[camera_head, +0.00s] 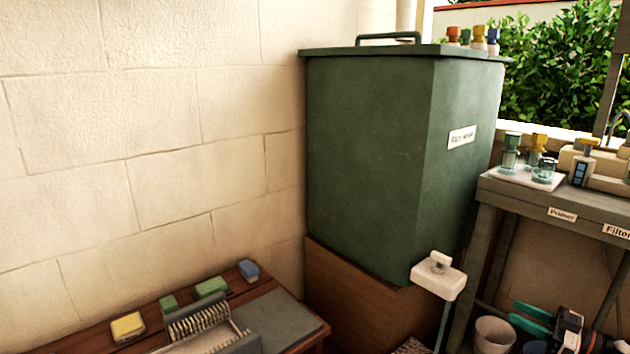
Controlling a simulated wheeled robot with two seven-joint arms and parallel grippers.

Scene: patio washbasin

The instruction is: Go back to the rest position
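My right gripper (514,312) is low at the right of the head view, in front of the grey bench. Its two teal fingers point left with a gap between them, and nothing shows between them. Its dark wrist and arm run off the lower right edge. The fingers are just right of a pale bucket (493,335); I cannot tell whether they touch it. My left gripper is not in view.
A green tank (370,150) stands on a brown base (345,295) in the middle. A grey bench (520,190) with jars is at right. A wooden table (270,283) with a rack, sponges and blocks is at lower left. A white box (438,278) is by the tank.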

